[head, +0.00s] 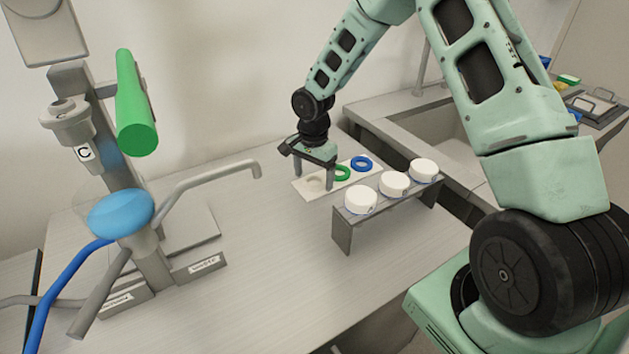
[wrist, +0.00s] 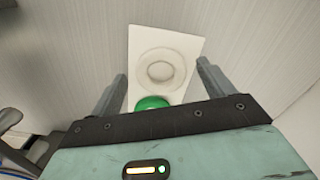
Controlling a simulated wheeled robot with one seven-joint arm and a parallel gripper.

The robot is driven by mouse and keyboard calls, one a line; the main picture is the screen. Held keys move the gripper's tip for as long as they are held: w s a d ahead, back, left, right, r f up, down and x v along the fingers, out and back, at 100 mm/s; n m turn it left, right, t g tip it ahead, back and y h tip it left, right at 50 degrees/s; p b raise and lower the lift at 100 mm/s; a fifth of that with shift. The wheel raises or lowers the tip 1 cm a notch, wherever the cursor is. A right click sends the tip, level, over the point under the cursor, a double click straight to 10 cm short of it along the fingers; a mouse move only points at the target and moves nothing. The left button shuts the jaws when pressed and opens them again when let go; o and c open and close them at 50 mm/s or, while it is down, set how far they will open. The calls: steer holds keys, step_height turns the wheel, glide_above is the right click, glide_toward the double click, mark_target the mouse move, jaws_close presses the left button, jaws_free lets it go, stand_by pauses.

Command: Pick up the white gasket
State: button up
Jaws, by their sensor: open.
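The white gasket (head: 315,183) lies on a white board (head: 301,186) on the table, at the board's left end in the head view. In the wrist view the white gasket (wrist: 161,70) is a pale ring on the board (wrist: 194,46), ahead of and between the fingers. My gripper (head: 328,184) is open and empty, close above the board by the gaskets. In the wrist view its fingers (wrist: 162,82) stand to either side of the board.
A small grey stand (head: 343,237) with three white-lidded jars (head: 394,184) is just in front of the board. A filling machine (head: 130,215) with a green cylinder (head: 134,105) stands at the left. A sink (head: 440,130) is behind right. The table between machine and stand is clear.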

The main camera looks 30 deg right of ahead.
steer(key=shift+f, duration=0.35)
steer(key=c, duration=1.1)
steer(key=shift+o, duration=0.2)
